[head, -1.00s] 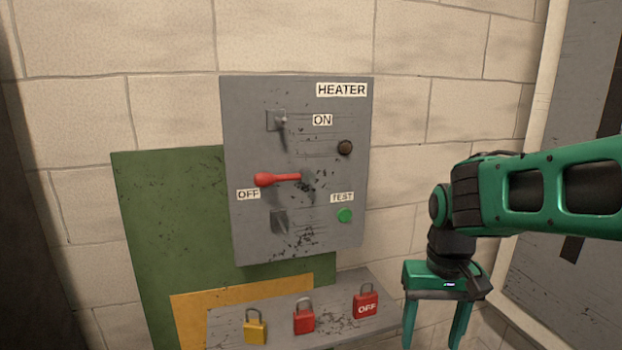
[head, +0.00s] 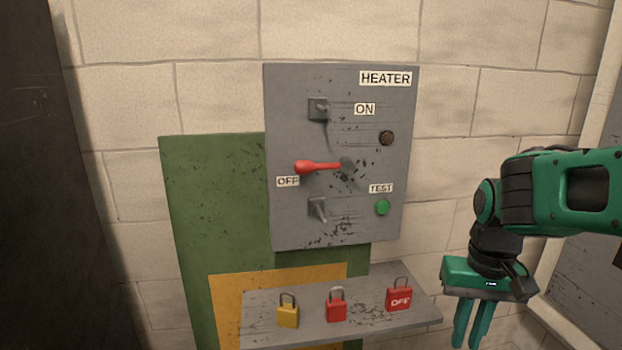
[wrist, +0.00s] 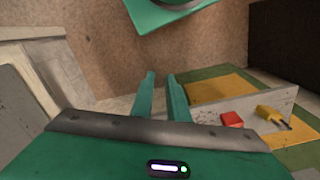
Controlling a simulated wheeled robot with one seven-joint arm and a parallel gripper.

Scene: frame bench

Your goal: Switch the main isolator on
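The main isolator's red lever (head: 318,167) is on the grey panel marked HEATER (head: 340,230). Its handle lies nearly level and points left, just above the OFF label (head: 288,181). The ON label (head: 364,109) is higher up, beside a grey bracket (head: 318,108). My gripper (head: 470,336) is low and to the right of the panel, apart from the lever, fingers down. It also shows in the wrist view (wrist: 161,78), with a narrow gap between the fingers and nothing held. The lever is not visible in the wrist view.
A shelf (head: 370,328) below the panel holds a yellow padlock (head: 288,316), a plain red padlock (head: 336,308) and a red padlock marked OFF (head: 399,298). A lower grey bracket (head: 318,209), a green TEST button (head: 382,207) and a dark round lamp or button (head: 386,138) are on the panel.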

